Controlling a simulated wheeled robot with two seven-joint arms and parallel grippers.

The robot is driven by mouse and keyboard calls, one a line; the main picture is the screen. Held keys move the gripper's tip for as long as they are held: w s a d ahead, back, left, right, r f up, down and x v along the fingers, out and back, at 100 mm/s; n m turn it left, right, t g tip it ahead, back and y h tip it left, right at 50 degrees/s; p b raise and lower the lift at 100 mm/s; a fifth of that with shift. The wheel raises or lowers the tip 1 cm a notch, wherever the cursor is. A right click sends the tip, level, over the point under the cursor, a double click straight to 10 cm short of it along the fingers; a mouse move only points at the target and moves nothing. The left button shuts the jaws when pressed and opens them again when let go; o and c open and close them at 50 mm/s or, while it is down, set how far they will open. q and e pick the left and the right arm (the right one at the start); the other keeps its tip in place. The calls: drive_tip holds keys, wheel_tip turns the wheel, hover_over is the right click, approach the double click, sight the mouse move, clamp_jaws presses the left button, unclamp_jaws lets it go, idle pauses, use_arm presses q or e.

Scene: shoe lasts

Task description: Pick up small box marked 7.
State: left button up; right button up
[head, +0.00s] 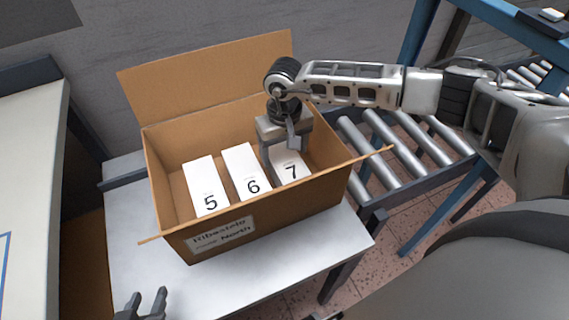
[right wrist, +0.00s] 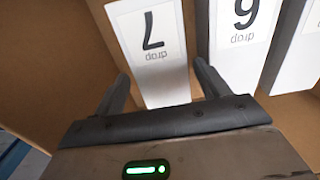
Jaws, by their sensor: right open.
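The small white box marked 7 (head: 289,168) stands in the right part of an open cardboard carton (head: 222,240). It also shows in the right wrist view (right wrist: 150,50), with its label upside down. My right gripper (head: 285,150) reaches down into the carton over the box marked 7. In the right wrist view its two fingers (right wrist: 163,90) are apart, one on each side of that box. I cannot tell whether they touch it. My left gripper (head: 146,303) shows only its fingertips at the bottom left edge. They are apart, with nothing visible between them.
White boxes marked 5 (head: 206,185) and 6 (head: 244,170) stand left of box 7; box 6 (right wrist: 240,40) is close beside the finger. The carton stands on a grey table (head: 135,275) with its flaps open. A roller conveyor (head: 390,150) lies to the right.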

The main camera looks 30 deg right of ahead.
sight(285, 157)
wheel_tip(285, 157, down, 4)
drive_tip(key=shift+r, duration=0.25)
drive_tip(key=shift+s, duration=0.1)
drive_tip(key=c, duration=0.8)
drive_tip(key=shift+r, duration=0.1)
drive_tip(key=shift+c, duration=0.2)
